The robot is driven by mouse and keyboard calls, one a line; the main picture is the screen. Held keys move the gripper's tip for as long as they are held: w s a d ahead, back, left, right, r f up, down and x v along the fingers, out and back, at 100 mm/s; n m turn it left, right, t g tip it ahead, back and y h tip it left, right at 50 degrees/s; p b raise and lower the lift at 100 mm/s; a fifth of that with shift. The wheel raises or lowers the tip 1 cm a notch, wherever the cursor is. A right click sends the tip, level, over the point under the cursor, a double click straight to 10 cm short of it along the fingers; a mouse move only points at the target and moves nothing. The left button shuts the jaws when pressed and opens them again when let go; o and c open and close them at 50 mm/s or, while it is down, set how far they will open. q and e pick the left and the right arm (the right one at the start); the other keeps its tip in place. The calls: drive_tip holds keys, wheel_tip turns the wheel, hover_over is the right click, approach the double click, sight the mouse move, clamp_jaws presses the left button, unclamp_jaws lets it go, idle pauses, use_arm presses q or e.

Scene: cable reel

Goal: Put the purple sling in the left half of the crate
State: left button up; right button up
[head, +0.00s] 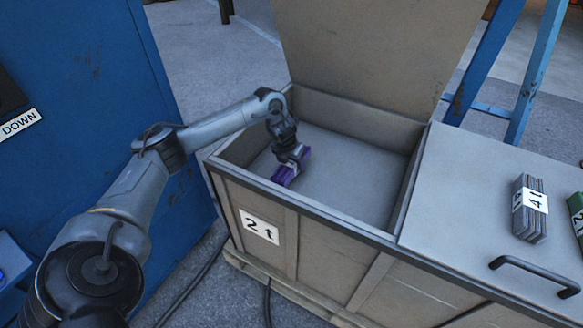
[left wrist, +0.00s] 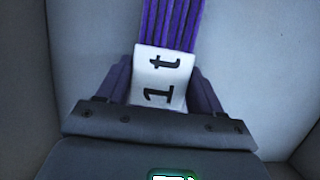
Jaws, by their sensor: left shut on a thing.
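The purple sling (head: 286,175) is a folded bundle with a white label band. In the left wrist view the purple sling (left wrist: 170,24) shows its strands and a label reading "1t". My left gripper (head: 296,158) is shut on it at the label band; the two fingers (left wrist: 158,88) stand on either side of the band. The gripper and sling are inside the left half of the crate (head: 330,212), whose lid stands open. I cannot tell whether the sling touches the crate floor. My right gripper is in neither view.
The crate's right half is covered by a closed lid (head: 470,200) with a black handle (head: 535,273). A grey sling (head: 529,209) marked 4t and a green sling (head: 578,216) lie on it. The open lid (head: 375,50) rises behind the left half. A blue cabinet (head: 80,70) stands at left.

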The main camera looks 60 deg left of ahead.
use_arm(q)
drive_tip(key=shift+f+b, duration=0.3)
drive_tip(key=shift+f, duration=0.55)
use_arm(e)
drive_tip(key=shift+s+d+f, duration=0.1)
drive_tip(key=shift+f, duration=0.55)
use_arm(q)
drive_tip(key=o, duration=1.4)
drive_tip(key=shift+r, duration=0.1)
drive_tip(key=p+v, duration=0.6)
drive_tip(key=v, duration=0.5)
drive_tip(key=shift+s+d+r+p, duration=0.1)
drive_tip(key=shift+s+r+p, duration=0.05)
drive_tip(key=shift+r+p, duration=0.35)
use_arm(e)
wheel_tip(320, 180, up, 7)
